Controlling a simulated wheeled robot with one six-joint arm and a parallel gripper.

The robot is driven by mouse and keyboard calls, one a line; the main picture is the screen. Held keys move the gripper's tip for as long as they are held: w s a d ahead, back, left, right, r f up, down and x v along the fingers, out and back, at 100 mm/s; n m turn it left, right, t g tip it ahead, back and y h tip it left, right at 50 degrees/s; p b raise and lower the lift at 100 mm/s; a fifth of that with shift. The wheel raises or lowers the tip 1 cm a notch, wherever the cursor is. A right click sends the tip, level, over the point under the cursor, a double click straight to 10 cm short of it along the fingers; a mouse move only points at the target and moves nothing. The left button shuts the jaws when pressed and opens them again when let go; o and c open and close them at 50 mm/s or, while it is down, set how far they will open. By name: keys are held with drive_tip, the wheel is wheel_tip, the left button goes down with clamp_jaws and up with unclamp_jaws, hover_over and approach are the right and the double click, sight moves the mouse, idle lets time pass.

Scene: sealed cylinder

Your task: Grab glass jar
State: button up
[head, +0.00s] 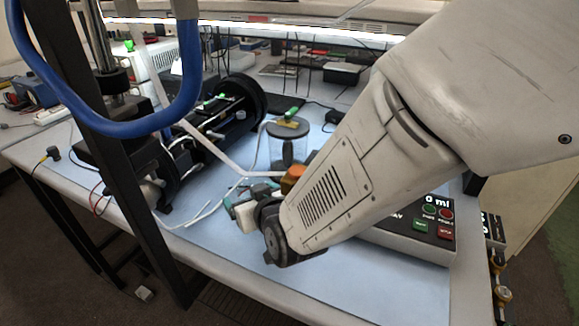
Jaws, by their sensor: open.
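The glass jar (272,149) stands upright on the blue mat near the middle of the table, in the head view. It is clear, with a dark round lid that has a green and yellow piece on top. My gripper (284,165) is at the near side of the jar, low over the mat, and is open. My own wrist and forearm hide much of it, so its fingers show poorly. The lower right part of the jar is partly covered. I cannot tell whether the fingers touch the jar.
A black cylindrical apparatus (228,108) stands left of the jar. Pale tubing (222,160) runs across the mat. A control box (425,232) reading "0 ml" stands at the right, partly behind my arm. The front of the blue mat (350,282) is clear.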

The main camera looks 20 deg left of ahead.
drive_tip(key=shift+w+d, duration=0.1)
drive_tip(key=shift+d, duration=0.1)
drive_tip(key=shift+c, duration=1.2)
drive_tip(key=c, duration=0.9)
drive_tip(key=shift+r, duration=0.2)
